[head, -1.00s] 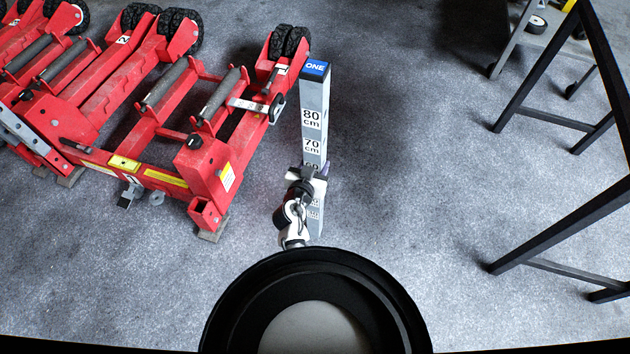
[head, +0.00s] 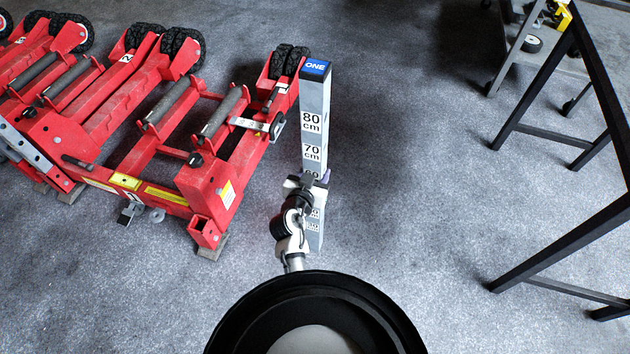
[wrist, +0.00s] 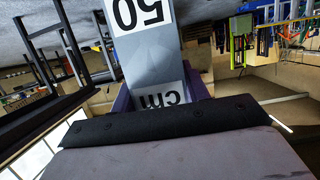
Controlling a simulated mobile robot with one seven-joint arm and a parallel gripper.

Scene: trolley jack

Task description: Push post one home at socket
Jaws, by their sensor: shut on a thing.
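Post one (head: 314,95) is a tall grey post with a blue "ONE" cap and white centimetre labels. It stands upright just right of the red trolley jack (head: 215,190). My gripper (head: 314,180) is shut on the post below the 70 cm mark. In the wrist view the post (wrist: 155,60) rises between the purple-edged fingers (wrist: 160,98), with its 50 and cm labels upside down. A square red socket opening (head: 207,232) shows at the jack's near corner, to the left of and below the post.
More red jacks (head: 60,110) with black wheels stand to the left. Black trestle frames (head: 560,240) stand at the right, with a grey trolley (head: 545,55) behind them. The grey floor (head: 420,200) between is clear.

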